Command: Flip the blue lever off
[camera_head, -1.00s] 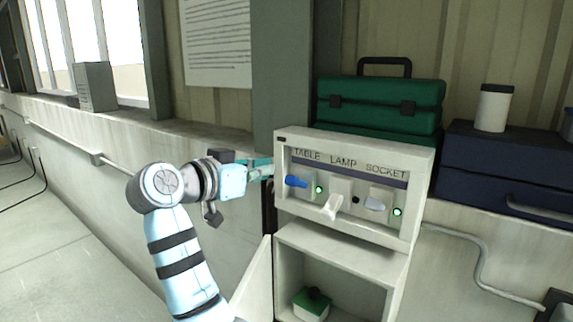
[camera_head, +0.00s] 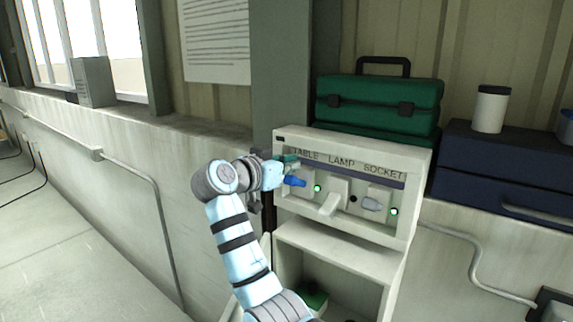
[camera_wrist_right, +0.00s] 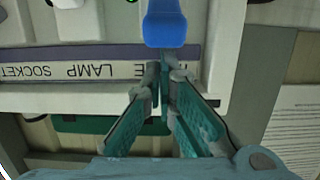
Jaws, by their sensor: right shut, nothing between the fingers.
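The blue lever (camera_head: 295,182) is at the left of the white switch panel (camera_head: 284,203), under the word TABLE, with a lit green lamp (camera_head: 317,188) to its right. It also shows in the right wrist view (camera_wrist_right: 165,24), where the panel appears upside down. My right gripper (camera_head: 287,163) is shut and empty. Its fingertips (camera_wrist_right: 164,76) are over the label strip (camera_wrist_right: 100,57), just above the lever; I cannot tell whether they touch it. The gripper hides part of the word TABLE. My left gripper is not in view.
A white lever (camera_head: 332,198) and a grey lever (camera_head: 372,204) sit to the right, with another lit green lamp (camera_head: 394,211). A green toolbox (camera_head: 375,102) stands behind the panel. A dark blue case (camera_head: 490,170) is at the right. An open compartment lies below the panel.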

